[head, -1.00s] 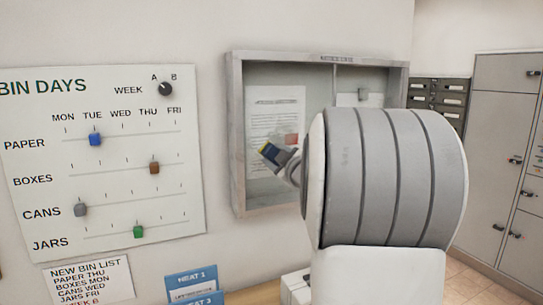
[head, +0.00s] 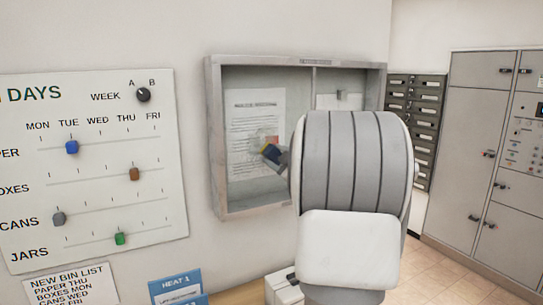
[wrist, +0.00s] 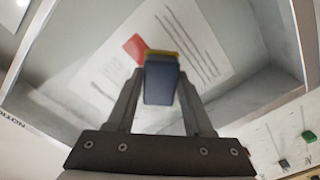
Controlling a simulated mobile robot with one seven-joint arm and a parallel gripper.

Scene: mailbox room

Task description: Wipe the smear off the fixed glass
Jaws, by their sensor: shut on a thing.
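My gripper (wrist: 160,95) is shut on a dark blue block with a yellow edge (wrist: 161,78), which looks like a wiping pad. In the head view the block (head: 271,152) is in front of the left half of the grey-framed wall cabinet (head: 213,120), over a printed notice (head: 243,120). The yellow edge faces the cabinet; I cannot tell whether it touches the glass. My arm hides much of the cabinet's right half.
A bin-days board (head: 100,200) with coloured sliders hangs left of the cabinet. Blue leaflets (head: 177,287) stand below on a wooden surface. Dark mailboxes (head: 425,110) and grey lockers (head: 475,140) are on the right. The cabinet frame stands out around the glass.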

